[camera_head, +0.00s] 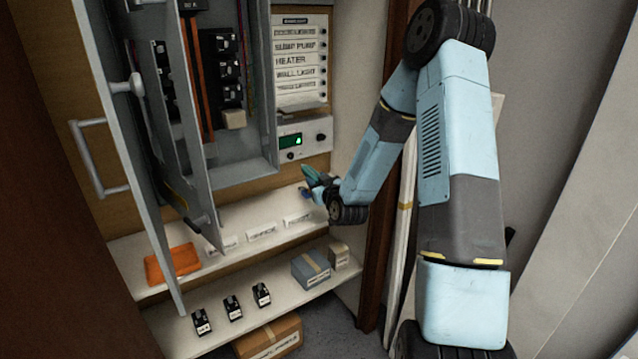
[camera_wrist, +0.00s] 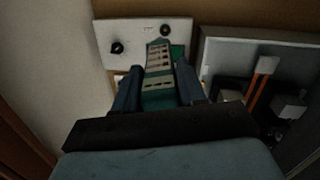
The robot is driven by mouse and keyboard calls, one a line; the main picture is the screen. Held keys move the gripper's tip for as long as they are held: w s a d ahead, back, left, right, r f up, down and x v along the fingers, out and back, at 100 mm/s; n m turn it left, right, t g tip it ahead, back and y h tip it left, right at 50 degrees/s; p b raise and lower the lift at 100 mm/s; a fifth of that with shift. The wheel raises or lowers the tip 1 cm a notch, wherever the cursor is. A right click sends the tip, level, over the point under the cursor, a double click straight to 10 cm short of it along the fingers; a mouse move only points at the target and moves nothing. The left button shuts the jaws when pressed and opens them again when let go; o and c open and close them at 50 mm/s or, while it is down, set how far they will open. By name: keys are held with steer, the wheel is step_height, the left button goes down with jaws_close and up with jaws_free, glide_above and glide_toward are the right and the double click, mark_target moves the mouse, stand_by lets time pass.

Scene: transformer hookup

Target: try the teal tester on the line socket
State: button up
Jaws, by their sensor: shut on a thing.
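My gripper (camera_head: 316,186) is shut on the teal tester (camera_head: 309,173), in front of and a little below the white panel (camera_head: 306,139) with a green display (camera_head: 290,141). In the wrist view the tester (camera_wrist: 158,98) sits between the two fingers of my gripper (camera_wrist: 160,80), its far end pointing at the panel (camera_wrist: 108,35). The panel carries a black round fitting (camera_wrist: 117,47) at left and another (camera_wrist: 165,30) near the tester's far end. I cannot read which is the line socket. The tester hides part of the display, and whether it touches the panel is unclear.
The grey cabinet (camera_head: 238,172) stands open at left, its door (camera_head: 128,150) swung forward. The upper shelf holds an orange tray (camera_head: 173,264) and white labels. The lower shelf holds several black modules (camera_head: 232,307) and a blue-grey box (camera_head: 311,269). A wooden post (camera_head: 377,265) stands at right.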

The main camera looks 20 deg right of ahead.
mark_target(308, 170)
steer(key=shift+w+a, duration=0.3)
steer(key=shift+w, duration=0.7)
steer(key=shift+w+a, duration=0.3)
steer(key=shift+w, duration=0.7)
steer(key=shift+w+a, duration=0.3)
steer(key=shift+w, duration=0.7)
steer(key=shift+w+a, duration=0.2)
steer(key=shift+w, duration=0.3)
